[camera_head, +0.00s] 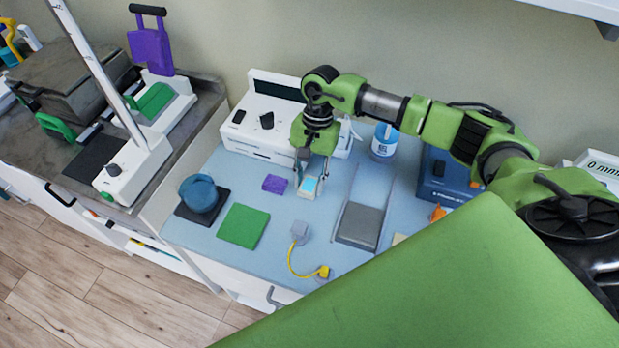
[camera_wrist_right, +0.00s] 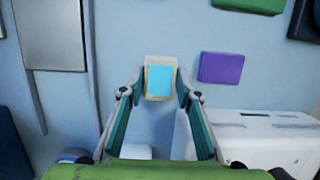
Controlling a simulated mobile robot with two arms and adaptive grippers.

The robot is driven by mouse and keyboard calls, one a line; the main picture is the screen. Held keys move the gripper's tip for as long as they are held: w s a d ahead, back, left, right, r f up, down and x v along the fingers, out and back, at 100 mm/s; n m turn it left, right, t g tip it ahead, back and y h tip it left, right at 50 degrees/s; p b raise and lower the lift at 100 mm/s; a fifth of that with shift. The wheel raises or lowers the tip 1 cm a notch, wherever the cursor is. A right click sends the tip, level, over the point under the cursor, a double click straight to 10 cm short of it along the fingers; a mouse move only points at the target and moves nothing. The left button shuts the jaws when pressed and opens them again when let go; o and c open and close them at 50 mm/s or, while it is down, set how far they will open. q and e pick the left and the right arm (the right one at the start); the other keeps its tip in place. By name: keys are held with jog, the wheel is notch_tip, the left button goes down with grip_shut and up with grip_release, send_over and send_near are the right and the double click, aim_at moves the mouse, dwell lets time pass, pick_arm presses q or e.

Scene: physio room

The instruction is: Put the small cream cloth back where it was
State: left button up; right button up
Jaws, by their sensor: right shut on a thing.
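My right gripper (camera_head: 312,178) reaches down over the blue-grey counter top and is shut on a small cream cloth (camera_head: 305,194) with a bright light-blue patch on its upper face. In the right wrist view the cream cloth (camera_wrist_right: 148,93) lies between the two fingertips (camera_wrist_right: 160,80), one at each side. It is at or just above the counter; I cannot tell if it touches. My left gripper is not in view.
A small purple block (camera_head: 274,184) lies left of the cloth, a green pad (camera_head: 243,226) nearer the front. A white device (camera_head: 262,133) stands behind. A grey block (camera_head: 361,225) and a yellow-plugged cable (camera_head: 300,272) lie on the right and front. A white-blue bottle (camera_head: 384,143) stands behind.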

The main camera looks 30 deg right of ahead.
jog(key=shift+f+b, duration=0.2)
jog(key=shift+b, duration=0.1)
jog(key=o, duration=1.1)
jog(key=shift+r, duration=0.1)
